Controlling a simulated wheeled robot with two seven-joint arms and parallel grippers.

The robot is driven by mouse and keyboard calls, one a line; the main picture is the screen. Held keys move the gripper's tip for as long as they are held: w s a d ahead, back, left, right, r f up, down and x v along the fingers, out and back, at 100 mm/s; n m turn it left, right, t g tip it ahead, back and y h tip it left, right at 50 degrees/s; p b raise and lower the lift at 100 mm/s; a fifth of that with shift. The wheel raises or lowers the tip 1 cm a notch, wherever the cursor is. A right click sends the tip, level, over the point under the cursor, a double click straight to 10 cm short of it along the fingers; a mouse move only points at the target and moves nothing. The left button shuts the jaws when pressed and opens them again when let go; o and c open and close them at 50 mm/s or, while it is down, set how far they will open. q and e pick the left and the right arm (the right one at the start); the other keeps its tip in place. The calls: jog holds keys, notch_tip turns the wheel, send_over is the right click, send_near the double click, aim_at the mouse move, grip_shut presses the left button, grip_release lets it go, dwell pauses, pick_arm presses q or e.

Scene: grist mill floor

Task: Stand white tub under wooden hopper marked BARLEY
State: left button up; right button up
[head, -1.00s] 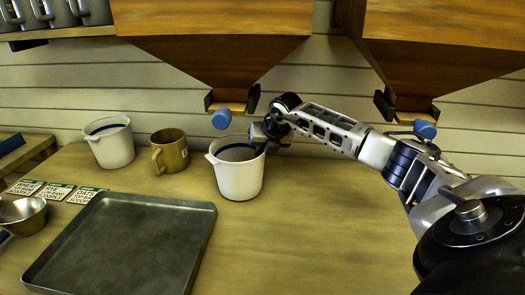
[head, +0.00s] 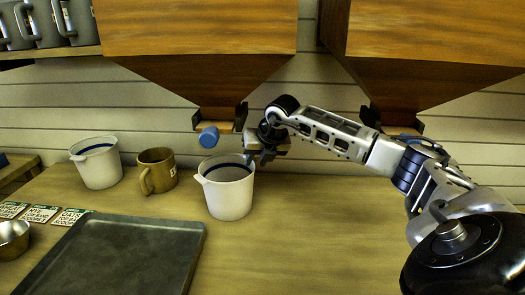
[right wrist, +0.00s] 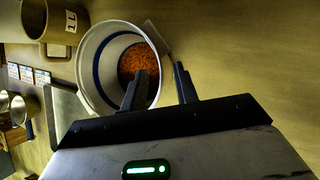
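A white tub (head: 229,197) with a blue band inside stands upright on the bench, below and slightly in front of the left wooden hopper's outlet (head: 216,126). In the right wrist view the tub (right wrist: 90,75) holds orange-brown grain (right wrist: 138,62). No name shows on this hopper (head: 195,75). My right gripper (head: 265,158) is at the tub's right rim. In the right wrist view its fingers (right wrist: 160,72) are apart, one over the tub's mouth and one outside the wall; I see no grip on the rim. My left gripper is not in view.
A second white tub (head: 97,168) and a brown mug (head: 157,173) stand to the left. A dark tray (head: 120,255), label cards (head: 40,213) and a metal bowl (head: 12,240) lie in front. A second hopper (head: 430,80) hangs at right. A blue knob (head: 209,137) juts out by the left outlet.

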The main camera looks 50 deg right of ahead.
jog(key=v, duration=0.6)
jog(key=shift+b, duration=0.3)
jog(key=shift+s+r, duration=0.1)
